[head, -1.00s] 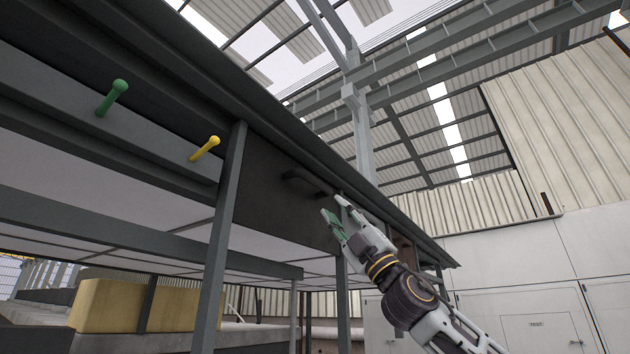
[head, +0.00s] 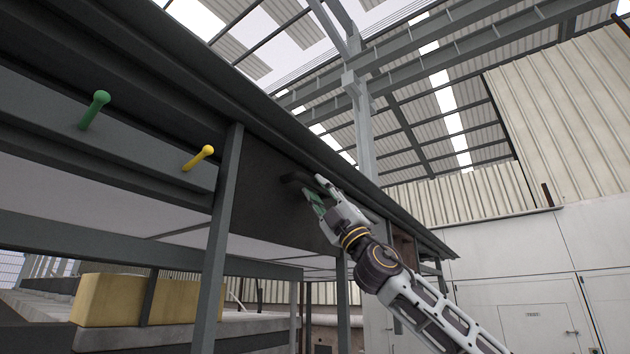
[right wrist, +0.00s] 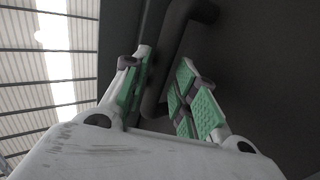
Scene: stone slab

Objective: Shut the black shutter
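The black shutter (head: 262,196) is a dark flat panel under the overhanging edge, between two grey posts. Its dark bar handle (head: 290,178) is on the panel's right part. My right gripper (head: 312,191) is at the handle in the head view. In the right wrist view the handle (right wrist: 178,45) runs between the two green-padded fingers (right wrist: 163,85). The fingers are spread, with a gap visible on the right finger's side. Whether the left finger touches the handle I cannot tell. My left gripper is in neither view.
A green peg (head: 94,110) and a yellow peg (head: 198,158) stick out from the grey beam left of the shutter. A grey post (head: 219,235) stands just left of the panel. A yellow block (head: 120,300) lies low behind.

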